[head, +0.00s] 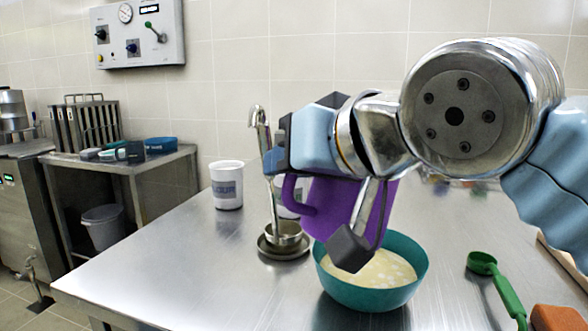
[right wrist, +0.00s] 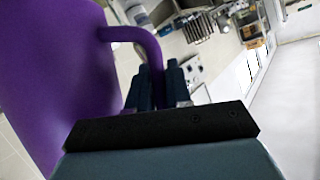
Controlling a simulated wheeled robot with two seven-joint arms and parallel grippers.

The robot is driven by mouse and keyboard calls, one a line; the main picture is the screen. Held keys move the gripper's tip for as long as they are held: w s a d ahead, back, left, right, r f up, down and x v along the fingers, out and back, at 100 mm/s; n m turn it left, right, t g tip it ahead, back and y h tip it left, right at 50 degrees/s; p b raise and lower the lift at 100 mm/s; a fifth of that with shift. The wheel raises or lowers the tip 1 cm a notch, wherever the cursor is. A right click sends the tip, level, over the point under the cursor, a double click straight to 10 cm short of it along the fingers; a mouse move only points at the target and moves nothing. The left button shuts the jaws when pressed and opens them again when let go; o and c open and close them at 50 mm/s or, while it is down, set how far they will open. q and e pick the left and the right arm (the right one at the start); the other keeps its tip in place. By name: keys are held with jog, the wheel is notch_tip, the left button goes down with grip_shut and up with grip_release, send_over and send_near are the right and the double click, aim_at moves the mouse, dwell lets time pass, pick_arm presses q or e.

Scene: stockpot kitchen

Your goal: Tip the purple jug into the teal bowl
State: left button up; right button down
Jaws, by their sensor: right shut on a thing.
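The purple jug (head: 325,205) is held above the back left of the teal bowl (head: 416,268) and looks tilted. My arm hides much of it, and I cannot tell where its mouth is or see any stream. The bowl stands on the steel table and holds a pale, creamy content with lighter spots. My right gripper (head: 282,158) is shut on the jug's handle. In the right wrist view, the jug (right wrist: 55,75) fills the left side, and its handle runs down between the fingers (right wrist: 165,88). My left gripper is not in view.
A white flour tub (head: 227,186) stands at the back left of the steel table (head: 170,270). A metal stand with a round base (head: 284,250) is left of the bowl. A green scoop (head: 500,282) lies at right, near an orange-brown block (head: 558,318). The table's front left is clear.

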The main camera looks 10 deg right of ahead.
jog(key=d+r+m+y, duration=0.1)
jog(key=m, duration=0.1)
jog(key=d+r+m+y+b, duration=0.1)
jog(key=r+m+y, duration=0.1)
jog(key=w+d+r+m+y, duration=0.1)
jog(key=d+r+m, duration=0.1)
jog(key=shift+r, duration=0.1)
jog(key=shift+w+d+m+y+b, duration=0.25)
jog(key=shift+d+m+y+b, duration=0.25)
jog(key=shift+d+m+b, duration=0.3)
jog(key=d+m, duration=0.2)
jog(key=w+d+m+t+y+b, duration=0.1)
jog(key=d, duration=0.2)
jog(key=w+d+m+y+b, duration=0.1)
jog(key=d+m, duration=0.1)
jog(key=d, duration=0.1)
jog(key=shift+w+r+m, duration=0.25)
jog(key=shift+m, duration=0.05)
jog(key=shift+w+d+m+t+b, duration=0.15)
jog(key=shift+w+d+m+t, duration=0.1)
jog(key=shift+d+m, duration=0.4)
jog(key=shift+w+d+m+t+b, duration=0.15)
jog(key=shift+d+m+t, duration=0.2)
jog(key=shift+d, duration=0.5)
jog(key=shift+w+d+m+t+b, duration=0.2)
jog(key=shift+d+m, duration=0.3)
jog(key=shift+d, duration=0.25)
